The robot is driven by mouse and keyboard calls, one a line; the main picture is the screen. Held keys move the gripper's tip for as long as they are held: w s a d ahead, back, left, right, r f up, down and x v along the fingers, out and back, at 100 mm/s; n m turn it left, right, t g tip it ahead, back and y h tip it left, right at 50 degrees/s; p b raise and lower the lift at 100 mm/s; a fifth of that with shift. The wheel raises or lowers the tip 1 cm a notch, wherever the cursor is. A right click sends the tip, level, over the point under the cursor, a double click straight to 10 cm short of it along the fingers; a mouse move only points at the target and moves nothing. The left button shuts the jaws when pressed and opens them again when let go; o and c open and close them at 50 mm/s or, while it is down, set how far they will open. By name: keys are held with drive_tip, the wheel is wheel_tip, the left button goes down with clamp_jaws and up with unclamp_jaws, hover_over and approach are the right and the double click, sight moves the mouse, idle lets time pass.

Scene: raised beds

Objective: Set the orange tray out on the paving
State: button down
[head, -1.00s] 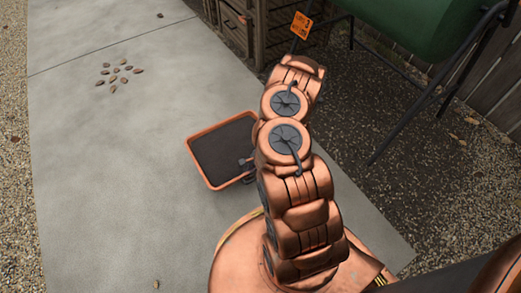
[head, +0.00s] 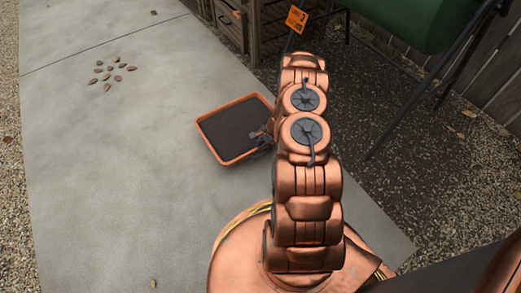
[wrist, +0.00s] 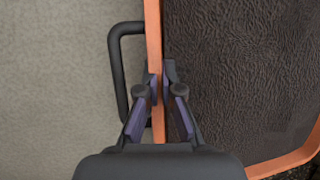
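The orange tray (head: 228,160), with a bare dark inside, is left of my arm in the head view, near the paving's right edge. My gripper (head: 265,135) is at its right side, partly hidden by my arm. In the wrist view the gripper's fingers (wrist: 160,84) are on either side of the tray's orange rim (wrist: 153,40), shut on it. A black handle (wrist: 117,75) sticks out from that rim. The grey paving (head: 120,190) lies below and left of the tray. I cannot tell how high the tray is above it.
Several brown leaves (head: 109,78) lie on the paving at upper left. Wooden crates (head: 268,30) with an orange sign (head: 296,18) stand at the top. A green barrel (head: 410,20) on dark legs stands over dark ground at right. The left and front paving is mostly clear.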

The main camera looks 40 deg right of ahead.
drive_tip(key=shift+w+d, duration=0.35)
drive_tip(key=shift+d, duration=0.3)
drive_tip(key=shift+w+d+f, duration=0.1)
drive_tip(key=shift+d+f, duration=0.1)
wheel_tip(320, 180, down, 4)
drive_tip(key=shift+a+r+b, duration=0.15)
drive_tip(key=shift+r+b, duration=0.1)
drive_tip(key=shift+b, duration=0.9)
drive_tip(key=shift+r, duration=0.1)
drive_tip(key=c, duration=1.3)
unclamp_jaws()
